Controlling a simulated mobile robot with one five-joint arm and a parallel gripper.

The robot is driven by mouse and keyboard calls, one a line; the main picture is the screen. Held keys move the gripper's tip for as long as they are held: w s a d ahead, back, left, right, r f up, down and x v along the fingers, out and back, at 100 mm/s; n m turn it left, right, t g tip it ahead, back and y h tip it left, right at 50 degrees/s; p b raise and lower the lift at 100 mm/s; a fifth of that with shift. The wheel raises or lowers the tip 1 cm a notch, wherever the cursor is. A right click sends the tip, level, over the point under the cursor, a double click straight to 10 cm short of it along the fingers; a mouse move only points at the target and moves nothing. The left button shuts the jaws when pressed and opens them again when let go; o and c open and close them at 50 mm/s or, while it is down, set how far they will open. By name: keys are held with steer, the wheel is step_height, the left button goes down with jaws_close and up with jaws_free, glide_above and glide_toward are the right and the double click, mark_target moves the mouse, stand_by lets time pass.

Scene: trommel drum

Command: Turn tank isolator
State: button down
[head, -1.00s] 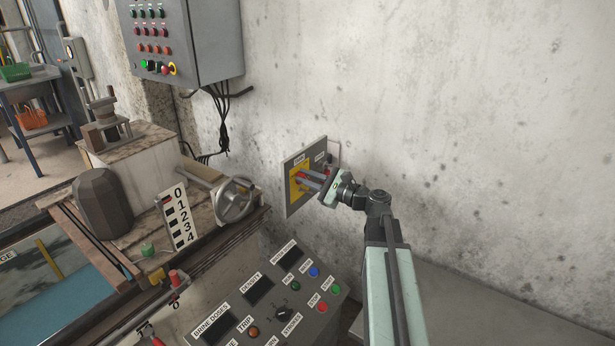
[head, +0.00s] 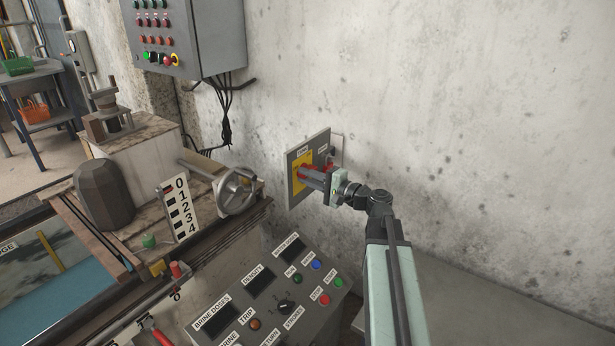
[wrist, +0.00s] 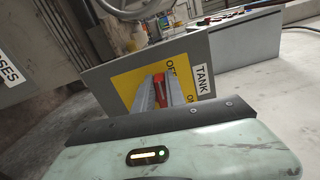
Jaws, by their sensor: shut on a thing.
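The tank isolator is a grey wall plate (head: 292,187) with a yellow square (head: 297,180) and a red handle (head: 307,170). In the wrist view, the plate (wrist: 215,62) carries a TANK label (wrist: 204,79), and its yellow face (wrist: 128,86) has lettering partly covered by my fingers. My gripper (head: 313,177) reaches the isolator from the right. In the wrist view, my gripper (wrist: 160,92) is shut on the red handle (wrist: 159,86), which shows between the two fingers. The handle's far end is hidden.
A console (head: 262,330) with buttons and labelled displays stands below the isolator. A handwheel (head: 236,192) is close on the left. A grey control cabinet (head: 188,40) hangs above left, with cables below it. The wall on the right is bare.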

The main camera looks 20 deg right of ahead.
steer(key=shift+w+d+f+n, duration=0.1)
steer(key=shift+d+f+n, duration=0.05)
steer(key=shift+n, duration=0.45)
steer(key=c, duration=1.4)
jaws_free()
steer(key=v, duration=0.8)
